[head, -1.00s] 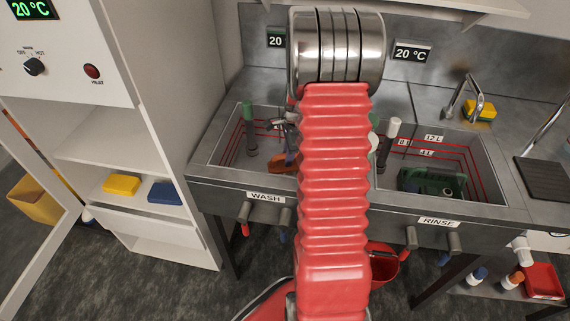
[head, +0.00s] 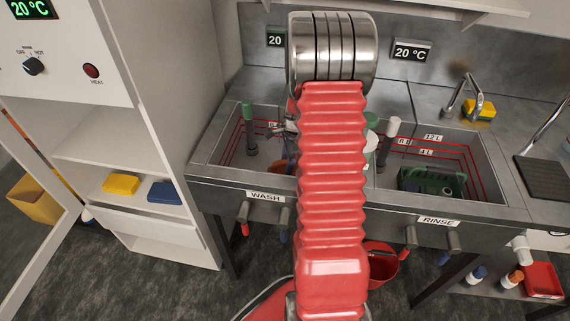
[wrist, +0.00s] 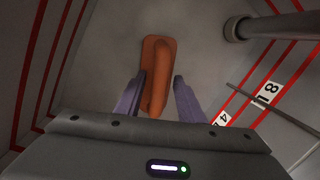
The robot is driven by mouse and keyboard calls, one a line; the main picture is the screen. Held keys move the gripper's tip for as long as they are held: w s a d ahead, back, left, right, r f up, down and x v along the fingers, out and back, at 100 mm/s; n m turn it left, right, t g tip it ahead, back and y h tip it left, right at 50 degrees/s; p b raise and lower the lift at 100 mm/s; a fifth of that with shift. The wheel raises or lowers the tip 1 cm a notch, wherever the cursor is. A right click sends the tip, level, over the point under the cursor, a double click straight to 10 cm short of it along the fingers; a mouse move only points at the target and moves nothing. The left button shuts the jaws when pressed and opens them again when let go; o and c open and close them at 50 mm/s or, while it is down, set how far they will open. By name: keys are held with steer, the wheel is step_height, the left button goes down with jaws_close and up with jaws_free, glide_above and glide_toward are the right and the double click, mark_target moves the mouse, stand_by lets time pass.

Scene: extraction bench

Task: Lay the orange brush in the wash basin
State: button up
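The orange brush (wrist: 158,62) lies on the grey floor of the wash basin in the wrist view. In the head view only a small orange patch of it (head: 280,167) shows in the wash basin (head: 207,149), beside my red arm. My gripper (wrist: 160,77) is open, its two purple-grey fingers on either side of the brush. A gap shows between the brush and the right finger; the left finger is close to it, and I cannot tell whether they touch. In the head view my arm hides the fingers.
A green-topped post (head: 249,128) stands in the wash basin's left part. The rinse basin (head: 489,168) to the right holds a dark green rack-like object (head: 432,183) and a white-topped post (head: 391,135). A tap with a yellow sponge (head: 479,109) stands behind it.

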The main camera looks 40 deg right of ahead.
step_height(320, 180, up, 12)
steer(key=s, duration=0.2)
stand_by(0.7)
stand_by(0.5)
